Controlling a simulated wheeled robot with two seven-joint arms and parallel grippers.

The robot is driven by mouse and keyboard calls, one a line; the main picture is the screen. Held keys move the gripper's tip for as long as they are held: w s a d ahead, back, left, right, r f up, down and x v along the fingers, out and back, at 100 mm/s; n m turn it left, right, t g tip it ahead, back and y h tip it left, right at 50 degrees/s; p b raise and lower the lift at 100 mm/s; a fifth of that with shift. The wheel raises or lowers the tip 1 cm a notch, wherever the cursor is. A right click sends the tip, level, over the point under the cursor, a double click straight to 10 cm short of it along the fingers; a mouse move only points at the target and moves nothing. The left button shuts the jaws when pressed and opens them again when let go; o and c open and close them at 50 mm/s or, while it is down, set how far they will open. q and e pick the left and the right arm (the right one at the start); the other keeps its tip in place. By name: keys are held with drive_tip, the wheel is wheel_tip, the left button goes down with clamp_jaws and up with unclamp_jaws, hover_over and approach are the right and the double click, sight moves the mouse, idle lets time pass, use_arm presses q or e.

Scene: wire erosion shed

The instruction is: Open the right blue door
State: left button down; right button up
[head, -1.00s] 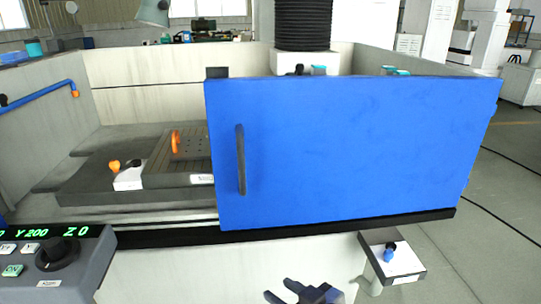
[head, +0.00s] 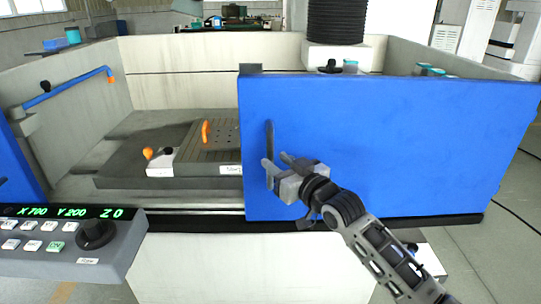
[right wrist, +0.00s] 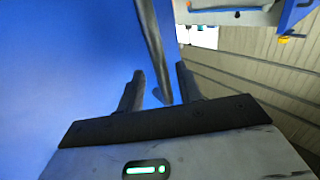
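The right blue door (head: 390,140) is a wide flat panel across the right front of the machine's tank. Its dark vertical bar handle (head: 269,138) is near its left edge. My right gripper (head: 274,159) is open at the handle's lower part, with its fingers pointing at the door. In the right wrist view, the handle (right wrist: 152,45) runs down to between the two open fingers (right wrist: 160,70), and I see no clear contact. The blue door face (right wrist: 65,75) fills the left of that view. My left gripper is not in view.
A control panel (head: 75,245) with a green readout and knob juts out at lower left. Part of another blue door (head: 18,165) shows at the left edge. Inside the tank lie a grooved plate (head: 215,140) and an orange-handled part (head: 206,131). A black column (head: 337,20) stands behind.

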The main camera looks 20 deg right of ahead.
sight(272, 158)
drive_tip(key=shift+x, duration=1.75)
